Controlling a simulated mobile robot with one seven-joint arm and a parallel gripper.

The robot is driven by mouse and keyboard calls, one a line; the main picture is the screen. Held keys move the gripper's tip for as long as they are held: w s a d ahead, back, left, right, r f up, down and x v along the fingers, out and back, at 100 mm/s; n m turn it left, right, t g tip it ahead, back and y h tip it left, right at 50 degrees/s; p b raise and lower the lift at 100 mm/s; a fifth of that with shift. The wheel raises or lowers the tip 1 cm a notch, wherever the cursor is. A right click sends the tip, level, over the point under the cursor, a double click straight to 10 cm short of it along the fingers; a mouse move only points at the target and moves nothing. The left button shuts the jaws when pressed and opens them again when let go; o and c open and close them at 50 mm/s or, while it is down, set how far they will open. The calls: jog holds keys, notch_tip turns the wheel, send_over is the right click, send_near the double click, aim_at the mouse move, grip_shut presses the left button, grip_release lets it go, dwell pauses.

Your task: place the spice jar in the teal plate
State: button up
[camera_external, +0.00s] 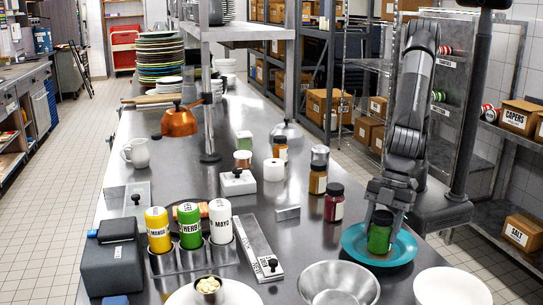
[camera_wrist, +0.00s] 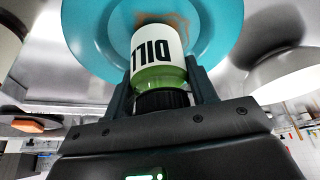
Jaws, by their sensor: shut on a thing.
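The spice jar (camera_external: 379,236) is a green jar with a dark lid. In the wrist view the jar (camera_wrist: 158,60) carries a white label reading DILL. My gripper (camera_external: 383,208) points down with its fingers on both sides of the jar; in the wrist view my gripper (camera_wrist: 162,90) is shut on it near the lid. The teal plate (camera_external: 408,246) lies on the steel counter at the right, and the jar is over its inside. In the wrist view the plate (camera_wrist: 85,30) is behind the jar. I cannot tell whether the jar's base touches the plate.
A metal bowl (camera_external: 338,284) and a white plate (camera_external: 452,288) stand in front of the teal plate. A red jar (camera_external: 334,205) and an orange jar (camera_external: 318,180) stand to its left. Squeeze bottles (camera_external: 189,228) stand in a holder farther left.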

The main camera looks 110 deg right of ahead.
jog(key=o, duration=1.1)
jog(key=shift+f, duration=0.1)
jog(key=shift+o, duration=0.2)
jog(key=v, duration=1.2)
jog(key=shift+d, duration=0.1)
